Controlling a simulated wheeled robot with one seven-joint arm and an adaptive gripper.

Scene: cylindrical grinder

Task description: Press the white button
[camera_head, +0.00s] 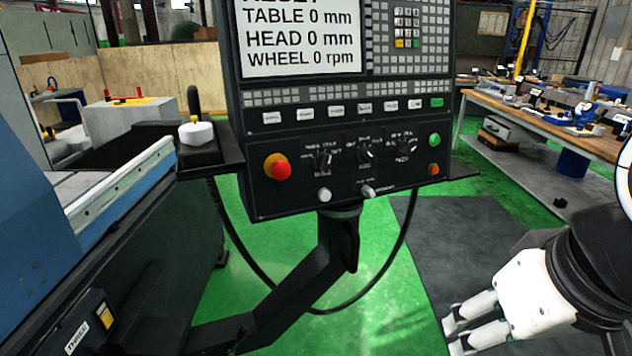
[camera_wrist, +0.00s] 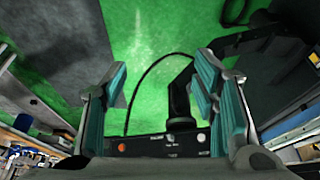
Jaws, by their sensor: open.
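The white button (camera_head: 324,195) is a small round knob low on the front of the black control panel (camera_head: 345,130), below the red emergency stop. It also shows in the wrist view as a small pale dot (camera_wrist: 201,138) near the panel's edge. My gripper (camera_head: 462,330) is at the lower right of the head view, apart from the panel and lower than it. In the wrist view its two teal-padded fingers (camera_wrist: 158,85) are spread wide with nothing between them.
A red emergency stop (camera_head: 278,168) is on the panel's left, with rotary switches and a small lever (camera_head: 369,191) nearby. Green (camera_head: 436,139) and orange buttons sit at its right. A black support arm (camera_head: 300,290) and hanging cable are below. A workbench (camera_head: 550,125) stands at right.

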